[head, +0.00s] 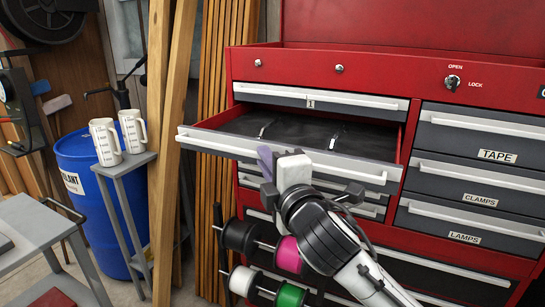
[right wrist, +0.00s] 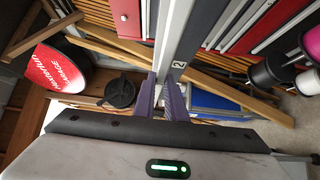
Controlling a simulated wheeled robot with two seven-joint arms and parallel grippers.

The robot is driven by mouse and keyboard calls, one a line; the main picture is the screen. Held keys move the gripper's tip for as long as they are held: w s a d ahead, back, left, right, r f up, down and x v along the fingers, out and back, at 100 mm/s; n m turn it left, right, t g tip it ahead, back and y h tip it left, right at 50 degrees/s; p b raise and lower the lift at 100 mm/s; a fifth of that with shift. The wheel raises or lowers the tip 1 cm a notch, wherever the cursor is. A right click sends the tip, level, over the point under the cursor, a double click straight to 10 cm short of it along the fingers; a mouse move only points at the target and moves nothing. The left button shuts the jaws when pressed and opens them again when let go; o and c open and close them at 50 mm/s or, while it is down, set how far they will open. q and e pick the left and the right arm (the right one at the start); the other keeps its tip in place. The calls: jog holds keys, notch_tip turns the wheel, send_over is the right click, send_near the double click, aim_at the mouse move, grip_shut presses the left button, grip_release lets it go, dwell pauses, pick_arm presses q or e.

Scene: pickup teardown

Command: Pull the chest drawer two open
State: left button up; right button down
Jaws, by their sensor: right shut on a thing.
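The second drawer (head: 225,140) of the red chest (head: 350,66) stands out from the chest, and its dark liner shows. A long pale handle runs along its front, and in the right wrist view the drawer front (right wrist: 183,40) carries a "2" label. My right gripper (head: 268,158) is at the middle of this front. In the right wrist view its purple fingers (right wrist: 163,88) are closed on the handle. The gripper hides the drawer's label in the head view. My left gripper is in neither view.
Drawer one (head: 320,100) above is shut. Drawers labelled TAPE (head: 490,140), CLAMPS (head: 475,180) and LAMPS (head: 470,222) are shut on the right. Cable spools (head: 240,237) hang below my right gripper. Two jugs (head: 105,140) stand on a grey stand at left, beside a blue barrel (head: 78,165).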

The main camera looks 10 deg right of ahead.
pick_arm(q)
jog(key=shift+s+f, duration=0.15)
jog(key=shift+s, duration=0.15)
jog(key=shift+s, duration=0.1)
pick_arm(e)
jog(key=c, duration=1.8)
grip_release()
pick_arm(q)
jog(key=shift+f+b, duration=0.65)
pick_arm(e)
jog(key=s+d, duration=0.1)
jog(key=s, duration=0.9)
jog(key=shift+s+d, duration=0.15)
jog(key=shift+d, duration=0.15)
